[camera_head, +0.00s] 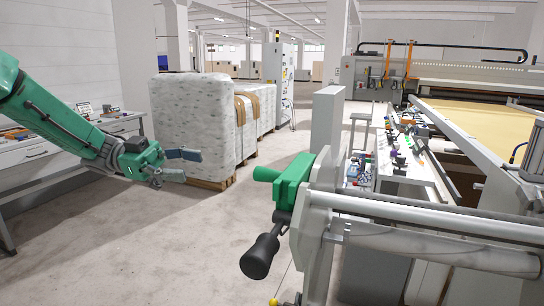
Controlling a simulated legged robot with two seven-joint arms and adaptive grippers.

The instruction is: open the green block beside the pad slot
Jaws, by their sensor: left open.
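The green block (292,181) sits on the upper end of the grey machine frame, right of the middle in the head view. A green cylinder sticks out of its left side, and a black knob (260,256) on a crank hangs below it. I cannot tell from this view whether the block is open or shut, and I cannot make out the pad slot. My left gripper (186,164) reaches in from the left on a green arm. Its fingers are apart and empty, to the left of the block and clear of it. My right gripper is not in view.
Metal rollers (430,215) run right from the grey frame (318,225). A wrapped pallet stack (193,125) stands behind my left gripper. A work table with small parts (400,160) stands behind the frame. A bench (30,152) is at the left. The floor between is clear.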

